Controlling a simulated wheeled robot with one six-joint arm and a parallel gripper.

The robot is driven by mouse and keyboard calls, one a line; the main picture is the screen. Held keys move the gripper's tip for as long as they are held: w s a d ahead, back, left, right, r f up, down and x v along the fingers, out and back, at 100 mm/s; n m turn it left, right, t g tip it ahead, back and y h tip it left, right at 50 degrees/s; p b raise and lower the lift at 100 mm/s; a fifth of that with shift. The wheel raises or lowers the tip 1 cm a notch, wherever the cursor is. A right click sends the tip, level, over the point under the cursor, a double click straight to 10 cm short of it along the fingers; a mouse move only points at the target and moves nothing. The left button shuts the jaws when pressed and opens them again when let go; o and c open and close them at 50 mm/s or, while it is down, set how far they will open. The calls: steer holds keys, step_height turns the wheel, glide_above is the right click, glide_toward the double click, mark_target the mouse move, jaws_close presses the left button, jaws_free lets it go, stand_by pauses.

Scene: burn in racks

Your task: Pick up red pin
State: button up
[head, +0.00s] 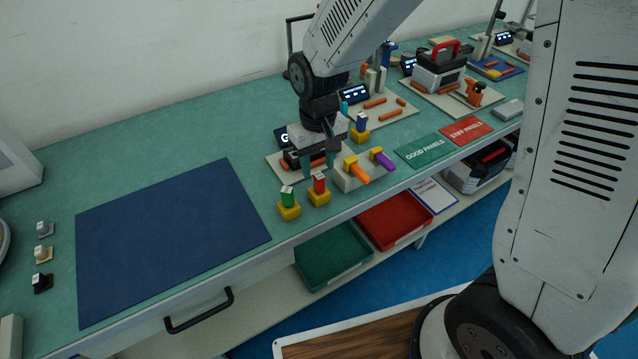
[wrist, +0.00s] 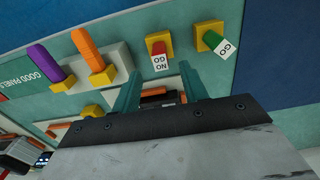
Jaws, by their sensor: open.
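The red pin (head: 319,183) stands upright in a yellow block (head: 320,197) near the bench's front edge. In the wrist view the red pin (wrist: 158,48) has a white "NO GO" label on its end. My gripper (head: 318,170) is over the bench just behind the red pin. In the wrist view my gripper (wrist: 160,88) has its two fingers spread apart, with nothing held between them. The red pin shows beyond the fingertips, apart from them. A green pin (head: 287,196) with a "GO" label stands in its own yellow block to the left.
A pale block with an orange handle (head: 358,172) and a purple handle (head: 384,160) stands close on the right. A blue pin (head: 361,122) stands behind. A dark blue mat (head: 170,235) lies clear at left. Green (head: 333,256) and red trays (head: 395,219) sit below the bench.

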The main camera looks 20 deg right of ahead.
mark_target(319, 175)
steer(key=f, duration=0.4)
steer(key=shift+s+f, duration=0.25)
steer(key=shift+s, duration=0.15)
steer(key=shift+c, duration=0.3)
jaws_close()
steer(key=shift+r, duration=0.15)
